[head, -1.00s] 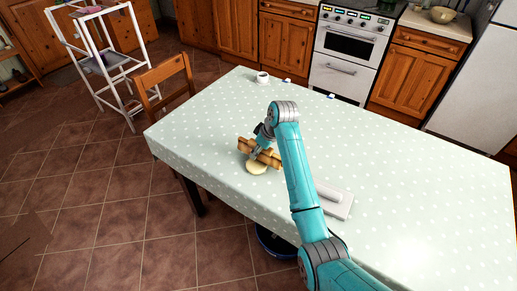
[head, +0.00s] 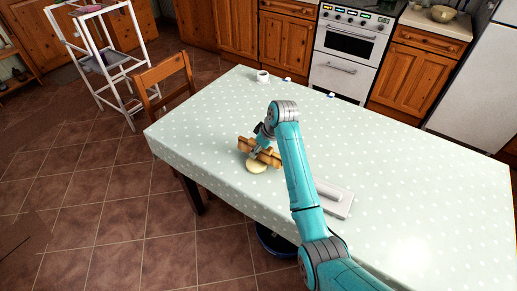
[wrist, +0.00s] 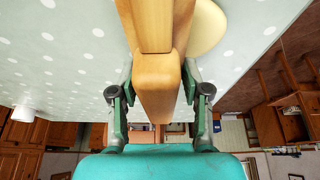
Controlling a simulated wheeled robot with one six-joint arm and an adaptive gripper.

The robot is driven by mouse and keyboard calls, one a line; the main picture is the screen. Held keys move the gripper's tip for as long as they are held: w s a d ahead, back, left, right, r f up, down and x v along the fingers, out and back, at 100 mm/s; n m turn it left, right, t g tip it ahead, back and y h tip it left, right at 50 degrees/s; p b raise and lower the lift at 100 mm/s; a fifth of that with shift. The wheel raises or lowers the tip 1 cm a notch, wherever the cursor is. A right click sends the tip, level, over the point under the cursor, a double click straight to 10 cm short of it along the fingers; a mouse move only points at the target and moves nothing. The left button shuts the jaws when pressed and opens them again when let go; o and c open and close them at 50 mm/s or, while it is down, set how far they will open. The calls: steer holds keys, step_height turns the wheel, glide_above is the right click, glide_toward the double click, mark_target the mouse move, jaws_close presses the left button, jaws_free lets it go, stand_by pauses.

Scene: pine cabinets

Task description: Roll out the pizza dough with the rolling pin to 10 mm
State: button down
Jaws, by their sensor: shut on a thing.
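The wooden rolling pin (head: 272,159) is held in my gripper (head: 259,151) over the table, near its left front part. In the wrist view my gripper (wrist: 160,82) has one finger on each side of the pin (wrist: 156,95), shut on it. The pale, round pizza dough (head: 257,167) lies on the tablecloth, partly hidden under the pin. It also shows in the wrist view (wrist: 207,27), beside the pin at the top. I cannot tell whether the pin touches the dough.
The table (head: 400,170) has a pale green dotted cloth. A grey flat tool with a handle (head: 335,200) lies right of my arm. A white cup (head: 263,77) and small items stand at the far edge. A wooden chair (head: 163,80) is at the left end. The right side is clear.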

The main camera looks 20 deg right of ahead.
steer(key=shift+s+f, duration=0.1)
steer(key=shift+f, duration=0.05)
steer(key=shift+s+a, duration=0.45)
steer(key=shift+a, duration=0.2)
steer(key=shift+s+a, duration=0.45)
steer(key=shift+a, duration=0.15)
steer(key=shift+s+a, duration=0.85)
steer(key=shift+a, duration=0.15)
steer(key=shift+f, duration=0.1)
stand_by(0.3)
steer(key=shift+w+d, duration=0.8)
steer(key=shift+d, duration=0.3)
steer(key=shift+w+d, duration=0.75)
steer(key=shift+d, duration=0.35)
